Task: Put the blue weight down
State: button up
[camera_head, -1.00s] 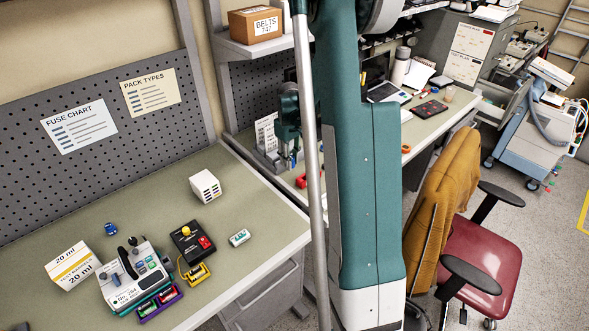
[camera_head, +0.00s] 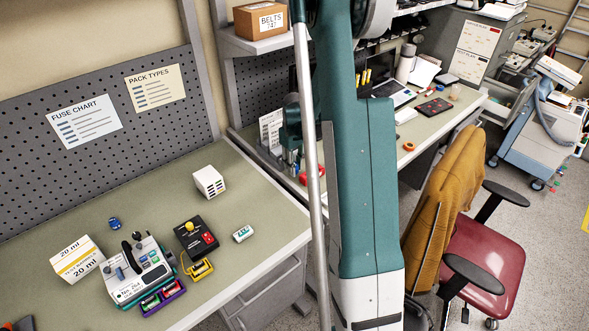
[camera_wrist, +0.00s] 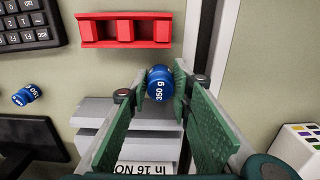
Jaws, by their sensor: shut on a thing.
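The blue weight (camera_wrist: 160,83), marked 350 g, sits between the two green fingers of my gripper (camera_wrist: 160,86), which is shut on it. A grey stepped stand or tray (camera_wrist: 130,122) with a white printed paper lies below and left of the weight in the wrist view. I cannot tell the weight's height above it. A second blue weight (camera_wrist: 27,96), marked 150 g, lies at the left. In the head view my gripper (camera_head: 291,155) is small, partly behind a pole, over the rear bench; the held weight is not clear there.
A red slotted holder (camera_wrist: 123,30) stands beyond the weight in the wrist view. A keyboard (camera_wrist: 30,25) and a dark screen (camera_wrist: 32,140) are at left, a white box (camera_wrist: 300,145) at right. The near bench (camera_head: 150,195) holds a pump (camera_head: 138,270) and a small blue item (camera_head: 114,223).

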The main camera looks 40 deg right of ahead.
jog(key=shift+f, duration=0.6)
jog(key=shift+f, duration=0.15)
jog(key=o, duration=1.1)
jog(key=shift+r, duration=6.15)
jog(key=shift+a, duration=0.1)
